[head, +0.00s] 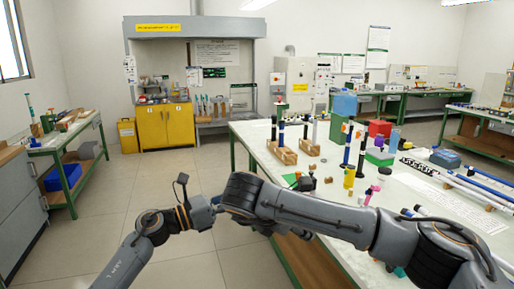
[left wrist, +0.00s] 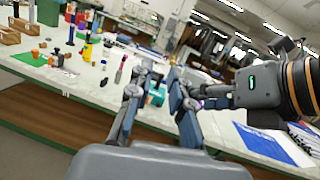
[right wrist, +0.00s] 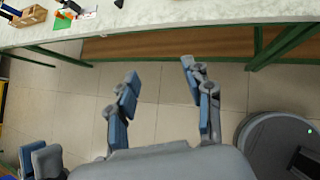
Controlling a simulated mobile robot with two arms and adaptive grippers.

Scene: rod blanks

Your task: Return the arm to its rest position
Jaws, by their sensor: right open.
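My left gripper (left wrist: 160,84) shows in the left wrist view with its two blue-grey fingers apart and nothing between them. It faces the white worktable (left wrist: 45,72), which lies beyond it. My right gripper (right wrist: 158,76) is open and empty in the right wrist view, over bare floor beside the table's edge. In the head view my right arm (head: 315,215) reaches across from the right in front of the table. My left arm (head: 140,245) comes up from the lower left, close to it. I cannot clearly make out either gripper's fingers in the head view.
The white table (head: 245,128) carries upright rods in a wooden block (head: 283,152), a yellow cylinder (head: 349,178), a red box (head: 381,128) and long pale rods (head: 484,190). A yellow cabinet (head: 165,127) stands at the back. The tiled floor (head: 120,185) to the left is clear.

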